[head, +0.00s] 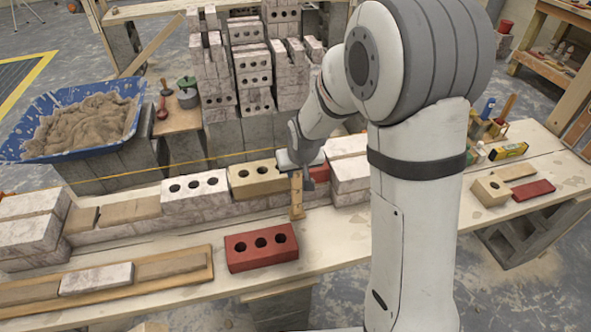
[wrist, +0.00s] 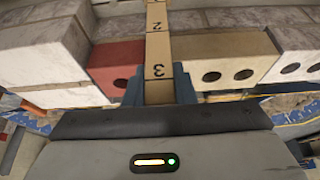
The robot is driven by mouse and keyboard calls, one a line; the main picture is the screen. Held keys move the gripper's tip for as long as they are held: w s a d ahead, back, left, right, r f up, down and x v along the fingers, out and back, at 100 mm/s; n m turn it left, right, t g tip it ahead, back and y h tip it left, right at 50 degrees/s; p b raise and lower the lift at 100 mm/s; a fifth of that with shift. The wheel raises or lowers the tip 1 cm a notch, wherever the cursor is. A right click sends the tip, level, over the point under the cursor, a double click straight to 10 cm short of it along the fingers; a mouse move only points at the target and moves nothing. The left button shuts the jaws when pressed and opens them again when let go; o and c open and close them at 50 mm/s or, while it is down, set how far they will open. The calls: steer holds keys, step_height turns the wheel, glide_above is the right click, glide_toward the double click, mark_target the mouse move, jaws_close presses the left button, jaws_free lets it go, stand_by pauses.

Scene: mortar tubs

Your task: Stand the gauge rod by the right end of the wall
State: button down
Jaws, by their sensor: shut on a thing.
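My gripper (head: 298,170) is shut on the gauge rod (head: 297,196), a narrow wooden strip with black numbers. The rod is about upright in front of the wall; I cannot tell whether its foot touches the board. In the wrist view, the rod (wrist: 157,48) runs up from between my fingers (wrist: 158,85), showing 2 and 3. The wall's right end is a stack of whitish bricks (head: 350,182), right of the rod and partly behind my arm. A red brick (wrist: 113,62) and a yellow holed brick (head: 256,180) lie in the wall behind the rod.
A loose red brick (head: 261,247) lies in front of the wall, left of the rod's foot. A wooden tray of bricks (head: 205,278) is at front left. A yellow string (head: 140,173) runs behind the wall. A blue mortar tub (head: 30,152) stands behind left.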

steer(key=shift+f+b, duration=0.35)
stand_by(0.4)
steer(key=c, duration=1.1)
jaws_free()
steer(key=shift+r, duration=0.1)
steer(key=a+v, duration=0.1)
steer(key=v, duration=0.7)
steer(key=s+d+r+p, duration=0.1)
steer(key=s+d+r, duration=0.2)
steer(key=s, duration=0.4)
steer(key=s+d+r+m+g+p, duration=0.1)
steer(key=s+d+r+p, duration=0.1)
steer(key=s+d+r, duration=0.2)
steer(key=s+d+r+m+p, duration=0.1)
steer(key=s+d+r, duration=0.3)
steer(key=s, duration=0.6)
steer(key=shift+s+d+g+h+p, duration=0.25)
steer(key=shift+s+g+h+p, duration=0.1)
steer(key=shift+g+h+p, duration=0.05)
